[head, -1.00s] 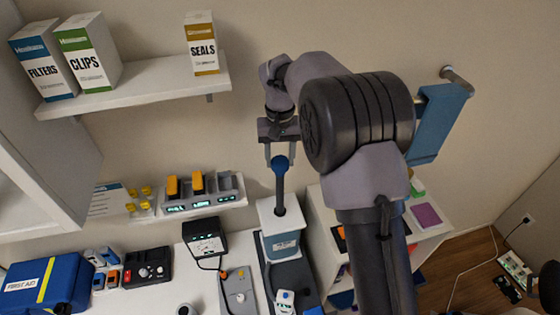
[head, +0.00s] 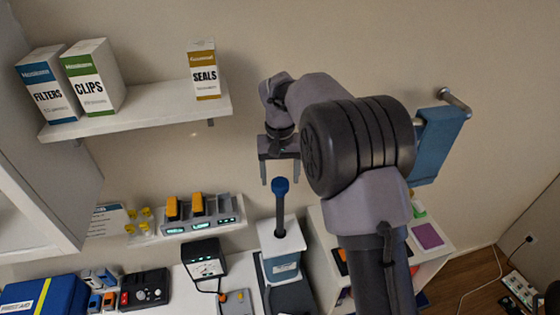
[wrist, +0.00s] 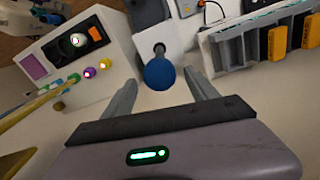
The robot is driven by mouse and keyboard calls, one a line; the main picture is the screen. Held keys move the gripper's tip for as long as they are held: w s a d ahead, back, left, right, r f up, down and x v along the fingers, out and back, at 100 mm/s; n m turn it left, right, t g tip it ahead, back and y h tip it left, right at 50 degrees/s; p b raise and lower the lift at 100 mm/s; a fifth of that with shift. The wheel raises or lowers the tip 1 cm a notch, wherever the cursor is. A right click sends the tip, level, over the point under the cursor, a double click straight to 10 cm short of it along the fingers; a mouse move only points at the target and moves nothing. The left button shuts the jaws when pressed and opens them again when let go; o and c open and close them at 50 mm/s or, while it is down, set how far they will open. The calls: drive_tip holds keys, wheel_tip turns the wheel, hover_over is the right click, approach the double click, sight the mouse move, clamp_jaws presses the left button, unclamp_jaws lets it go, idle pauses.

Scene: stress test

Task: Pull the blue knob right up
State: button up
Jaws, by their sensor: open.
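The blue knob (head: 280,185) is a round ball on top of a dark upright rod (head: 280,215). The rod stands out of a white box-like unit (head: 283,245), and a good length of it shows above the top. My gripper (head: 281,182) points down over the knob with its two fingers apart. In the wrist view the blue knob (wrist: 160,74) sits at about the level of the fingertips (wrist: 161,80), between them, with a gap visible on each side. Nothing is held. The rod is mostly hidden behind the knob in the wrist view.
A shelf (head: 140,108) with boxes hangs at upper left. A rack with orange-handled items (head: 198,212) and a black meter (head: 205,262) stand left of the unit. A blue towel on a rail (head: 438,145) is at right. A lower shelf unit (head: 435,258) stands right.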

sight(281, 182)
wheel_tip(281, 182, up, 17)
drive_tip(key=p, duration=0.2)
drive_tip(key=shift+s+f, duration=0.1)
drive_tip(key=shift+f, duration=0.05)
drive_tip(key=s+d+f+m+t+b, duration=0.1)
drive_tip(key=s+d+f+t+b, duration=0.1)
drive_tip(key=s+f+b, duration=0.8)
drive_tip(key=s+d+f+m+t+y+b, duration=0.1)
drive_tip(key=s+d+f+m+t+b, duration=0.1)
drive_tip(key=s+f+b, duration=0.9)
drive_tip(key=s+d+f+m+t+y+b, duration=0.1)
drive_tip(key=s+d+f+b, duration=0.2)
drive_tip(key=s+f+b, duration=0.7)
wheel_tip(281, 182, down, 11)
drive_tip(key=b, duration=0.9)
drive_tip(key=shift+s+d+m+t+b, duration=0.25)
drive_tip(key=shift+s+m+t+b, duration=0.05)
drive_tip(key=shift+m+t+b, duration=0.1)
